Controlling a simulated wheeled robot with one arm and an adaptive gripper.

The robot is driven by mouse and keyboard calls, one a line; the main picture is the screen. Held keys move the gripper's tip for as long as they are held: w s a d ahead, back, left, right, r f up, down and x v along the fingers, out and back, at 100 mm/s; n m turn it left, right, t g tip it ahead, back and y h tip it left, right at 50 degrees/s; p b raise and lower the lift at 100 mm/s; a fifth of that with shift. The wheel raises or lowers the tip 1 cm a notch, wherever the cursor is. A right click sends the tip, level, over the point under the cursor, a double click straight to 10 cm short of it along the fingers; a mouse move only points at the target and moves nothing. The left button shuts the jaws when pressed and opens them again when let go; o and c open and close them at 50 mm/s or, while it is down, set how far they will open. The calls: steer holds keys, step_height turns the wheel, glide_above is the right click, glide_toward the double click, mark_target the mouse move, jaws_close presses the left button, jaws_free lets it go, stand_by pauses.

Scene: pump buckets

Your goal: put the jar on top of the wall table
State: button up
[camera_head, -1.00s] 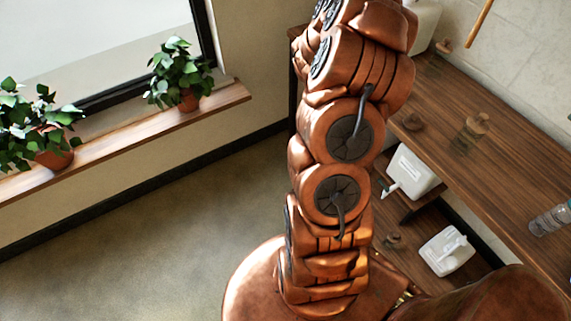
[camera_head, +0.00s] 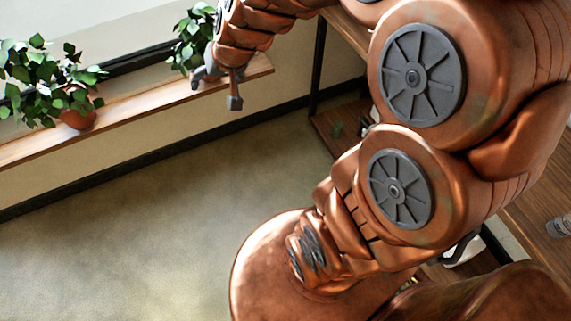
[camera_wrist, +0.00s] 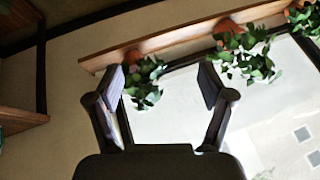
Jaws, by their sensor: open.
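My gripper (camera_head: 217,92) is in front of the window sill near the right-hand plant, with its fingers apart and nothing between them. The wrist view also shows my gripper (camera_wrist: 162,90) open and empty, facing the window. The wooden wall table (camera_head: 535,222) runs along the right side, mostly hidden behind my arm. No jar shows clearly now.
Potted plants (camera_head: 78,115) stand on the wooden window sill (camera_head: 130,118). The concrete floor (camera_head: 140,235) at left is clear. Wooden shelf edges (camera_wrist: 22,122) show at left in the wrist view.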

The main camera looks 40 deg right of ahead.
steer(key=s+a+n+g+h, duration=0.1)
steer(key=s+g, duration=0.6)
steer(key=s, duration=2)
steer(key=n+h, duration=0.1)
steer(key=n, duration=0.1)
steer(key=shift+s+a+n+g, duration=0.2)
steer(key=shift+s+n+g, duration=0.1)
steer(key=shift+s+g, duration=0.1)
steer(key=shift+f, duration=0.1)
steer(key=shift+c, duration=0.4)
